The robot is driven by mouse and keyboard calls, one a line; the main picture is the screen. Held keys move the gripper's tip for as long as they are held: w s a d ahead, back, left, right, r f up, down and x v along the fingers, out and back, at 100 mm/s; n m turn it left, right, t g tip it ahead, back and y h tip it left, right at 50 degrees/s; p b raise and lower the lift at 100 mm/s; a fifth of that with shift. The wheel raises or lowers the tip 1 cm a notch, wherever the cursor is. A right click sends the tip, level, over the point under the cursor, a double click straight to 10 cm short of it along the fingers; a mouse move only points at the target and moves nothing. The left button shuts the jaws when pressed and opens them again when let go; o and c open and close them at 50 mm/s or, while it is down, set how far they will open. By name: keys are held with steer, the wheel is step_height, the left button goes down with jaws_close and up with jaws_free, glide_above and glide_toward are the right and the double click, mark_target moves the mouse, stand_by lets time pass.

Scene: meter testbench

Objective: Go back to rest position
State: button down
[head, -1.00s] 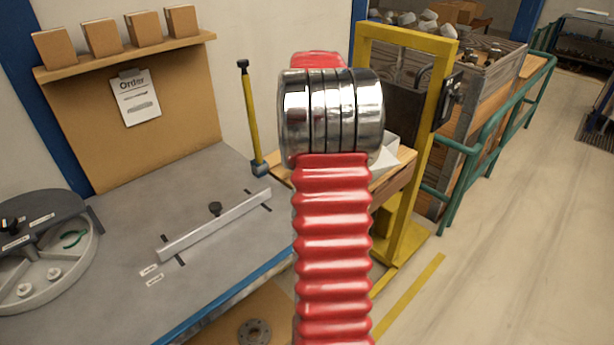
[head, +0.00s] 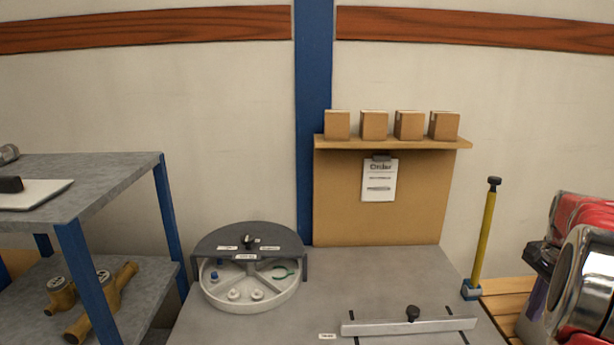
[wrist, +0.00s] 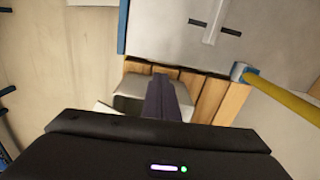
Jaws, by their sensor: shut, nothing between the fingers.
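My gripper (wrist: 163,90) shows in the wrist view as two dark purple fingers pressed together. It is shut and empty. It points down over a slatted wooden surface (wrist: 212,98) and pale, open-looking containers (wrist: 133,90), apart from the grey bench. In the head view, my red and chrome arm fills the right edge, and a dark part of its wrist shows beside it. The fingertips are hard to make out there.
The grey bench (head: 395,285) holds a round compartment tray (head: 250,305) and a metal rail (head: 385,327). A yellow post (head: 485,240) stands near my arm. A grey shelf (head: 95,180) is at left. Boxes line the wall ledge (head: 350,143).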

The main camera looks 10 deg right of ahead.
steer(key=s+a+r+n+t, duration=0.2)
steer(key=a+n, duration=0.4)
steer(key=a, duration=0.9)
steer(key=s+a+r+n+t, duration=0.1)
steer(key=s+a+n, duration=0.4)
steer(key=a, duration=1)
steer(key=s+a+r+n+t, duration=0.2)
steer(key=s+a+n, duration=0.2)
steer(key=a+n, duration=0.4)
steer(key=a, duration=0.7)
steer(key=shift+s+r+t, duration=0.25)
steer(key=shift+r+t, duration=0.05)
